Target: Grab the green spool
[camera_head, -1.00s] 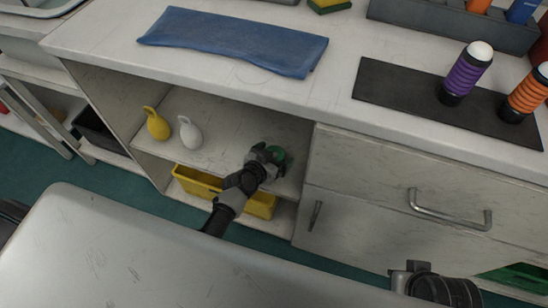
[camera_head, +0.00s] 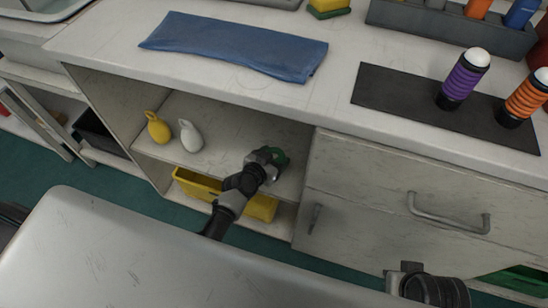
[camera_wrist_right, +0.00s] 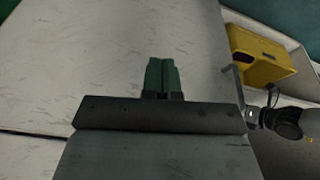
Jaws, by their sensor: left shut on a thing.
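The green spool (camera_head: 282,157) is at the right end of the open shelf under the counter, partly hidden by my gripper. My left gripper (camera_head: 270,158) reaches into the shelf opening and is shut on the spool. The small gap between spool and shelf board cannot be judged from here. My right gripper (camera_wrist_right: 162,76) shows in the right wrist view with its two fingers together and nothing between them, in front of a pale cabinet face.
A yellow jug (camera_head: 158,127) and a white jug (camera_head: 190,136) stand left on the shelf (camera_head: 222,118). A yellow bin (camera_head: 197,184) sits below. Drawers (camera_head: 400,185) close off the right. A blue cloth (camera_head: 235,45) and a dark mat (camera_head: 405,90) lie on the counter.

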